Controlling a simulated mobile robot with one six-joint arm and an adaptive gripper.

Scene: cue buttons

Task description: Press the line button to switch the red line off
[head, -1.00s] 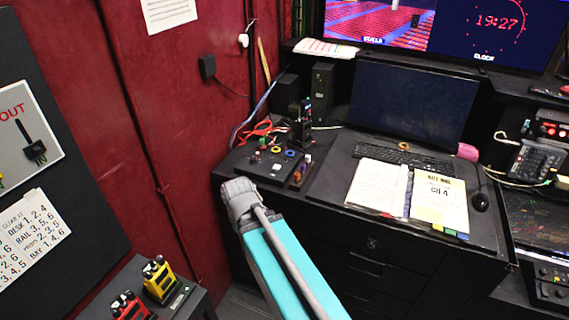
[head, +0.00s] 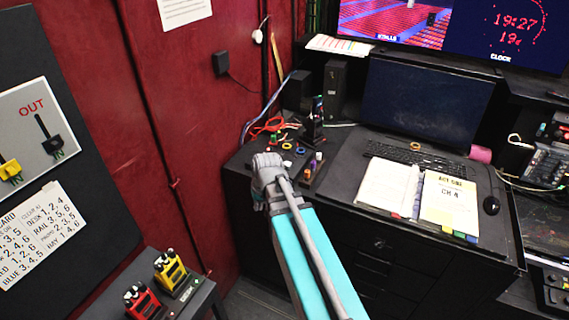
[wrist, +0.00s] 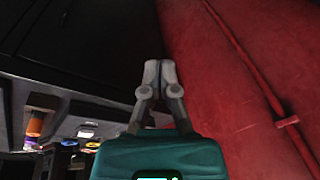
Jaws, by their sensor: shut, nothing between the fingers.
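A dark control panel (head: 284,156) with small buttons and coloured rings lies at the left end of the desk. Which of its buttons is the line button, I cannot tell. No lit red line can be made out there. The grey end of my arm covers the panel's front left in the head view, and my fingertips cannot be made out there. In the wrist view my gripper (wrist: 159,70) is shut and empty, with the dark cabinet front and red wall beyond it. A white knob or button (wrist: 87,130) and an orange-and-purple object (wrist: 34,127) show at lower left.
Red cables (head: 268,126) and a black upright device (head: 315,120) stand behind the panel. A laptop-like screen (head: 420,100), an open binder (head: 415,190) and a mouse (head: 491,205) are to the right. Yellow (head: 170,268) and red (head: 141,299) devices stand at lower left.

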